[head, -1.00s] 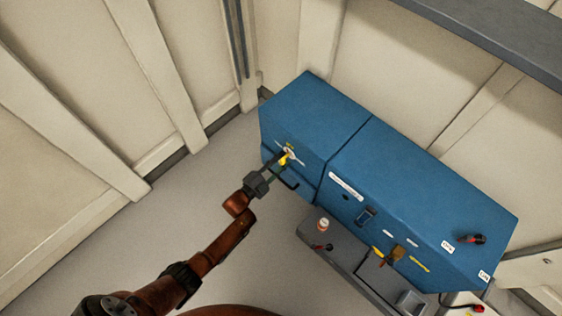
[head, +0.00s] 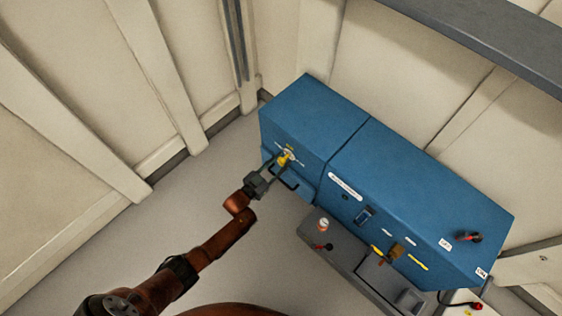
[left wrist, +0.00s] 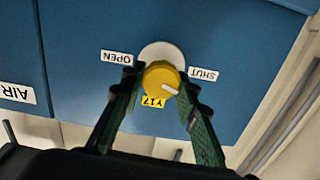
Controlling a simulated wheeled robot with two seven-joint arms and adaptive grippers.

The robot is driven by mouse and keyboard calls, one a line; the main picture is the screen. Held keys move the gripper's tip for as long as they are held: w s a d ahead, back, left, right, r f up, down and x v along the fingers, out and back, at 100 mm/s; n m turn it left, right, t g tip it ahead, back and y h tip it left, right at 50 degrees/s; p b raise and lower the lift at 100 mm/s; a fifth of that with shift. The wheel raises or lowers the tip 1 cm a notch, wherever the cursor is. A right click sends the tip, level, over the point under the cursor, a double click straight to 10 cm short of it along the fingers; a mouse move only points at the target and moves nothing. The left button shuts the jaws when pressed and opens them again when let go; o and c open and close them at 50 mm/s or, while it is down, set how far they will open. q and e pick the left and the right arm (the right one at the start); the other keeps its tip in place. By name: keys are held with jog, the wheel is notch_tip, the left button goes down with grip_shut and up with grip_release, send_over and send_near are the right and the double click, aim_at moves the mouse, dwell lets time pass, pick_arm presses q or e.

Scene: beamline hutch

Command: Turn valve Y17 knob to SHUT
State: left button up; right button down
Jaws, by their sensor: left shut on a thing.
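The yellow Y17 knob (left wrist: 161,79) sits on a pale round plate (left wrist: 160,50) on the blue cabinet. In the left wrist view the labels read upside down: OPEN (left wrist: 117,57) is left of the knob and SHUT (left wrist: 203,74) is right. The knob's white mark points right and slightly down, on the SHUT side. My left gripper (left wrist: 157,78) is shut on the knob, one finger on each side. In the head view the knob (head: 284,159) shows small at the tip of my left gripper (head: 283,162). My right gripper is out of view.
The blue cabinet (head: 400,175) continues right with switches and a red-and-black knob (head: 470,237). A grey bench (head: 338,252) stands in front, bearing an orange-and-white container (head: 323,224). An AIR label (left wrist: 15,93) lies left of the knob. Grey floor is clear left of the cabinet.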

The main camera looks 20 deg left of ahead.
pick_arm(q)
jog(key=shift+a+f+n, duration=0.1)
jog(key=shift+a+n, duration=0.05)
jog(key=shift+n, duration=1.65)
jog(key=o, duration=1.2)
jog(key=shift+s, duration=0.25)
jog(key=v, duration=1.1)
jog(key=shift+s+a, duration=0.1)
jog(key=shift+s, duration=0.15)
